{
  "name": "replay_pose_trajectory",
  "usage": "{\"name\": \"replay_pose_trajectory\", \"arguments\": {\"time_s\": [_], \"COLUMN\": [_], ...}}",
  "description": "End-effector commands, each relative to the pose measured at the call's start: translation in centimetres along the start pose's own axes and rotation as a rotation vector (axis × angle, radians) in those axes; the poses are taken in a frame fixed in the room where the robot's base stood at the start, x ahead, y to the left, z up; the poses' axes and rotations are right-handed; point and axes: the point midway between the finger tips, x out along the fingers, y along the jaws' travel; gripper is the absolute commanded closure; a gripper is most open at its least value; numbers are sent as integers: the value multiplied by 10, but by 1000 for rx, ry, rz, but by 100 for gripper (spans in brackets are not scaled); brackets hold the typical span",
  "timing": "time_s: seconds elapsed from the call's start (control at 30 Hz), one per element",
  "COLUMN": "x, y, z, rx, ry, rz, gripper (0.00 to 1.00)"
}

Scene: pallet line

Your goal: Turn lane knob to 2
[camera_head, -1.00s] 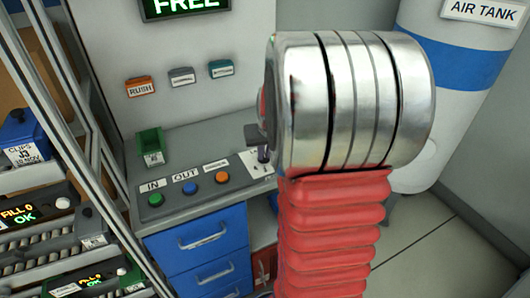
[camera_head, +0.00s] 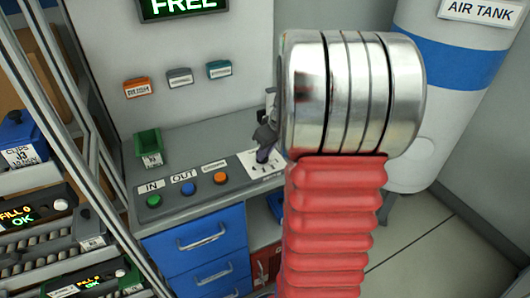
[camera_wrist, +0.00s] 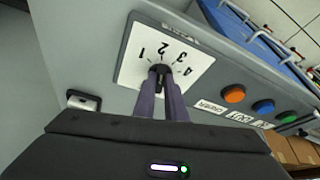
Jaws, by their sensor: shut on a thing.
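The lane knob (camera_wrist: 160,69) is a small black knob on a white dial plate (camera_wrist: 135,70) marked 1, 2, 3 and 4. In the wrist view my gripper (camera_wrist: 161,80) reaches onto the plate with its two grey-purple fingers shut on the knob. The fingers cover much of the knob, and I cannot tell which number it points to. In the head view the dial plate (camera_head: 276,167) lies at the right end of the counter panel, and my gripper (camera_head: 264,154) comes down on it, hiding the knob.
Green (camera_head: 153,200), blue (camera_head: 188,188) and orange (camera_head: 221,178) buttons sit on the panel left of the dial. A green bin (camera_head: 149,143) stands behind them on the counter. A grey box with a pale top (camera_wrist: 84,101) is beside the plate in the wrist view.

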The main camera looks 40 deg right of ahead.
Motion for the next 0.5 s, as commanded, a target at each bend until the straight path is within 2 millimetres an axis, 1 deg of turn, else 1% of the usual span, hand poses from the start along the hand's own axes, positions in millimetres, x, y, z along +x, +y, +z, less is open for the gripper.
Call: {"name": "replay_pose_trajectory", "arguments": {"time_s": [0.2, 0.5], "x": [0, 0], "y": [2, 1], "z": [1, 1], "rx": [-47, -59], "ry": [-2, -2], "rz": [-18, -24], "gripper": [100, 100]}}
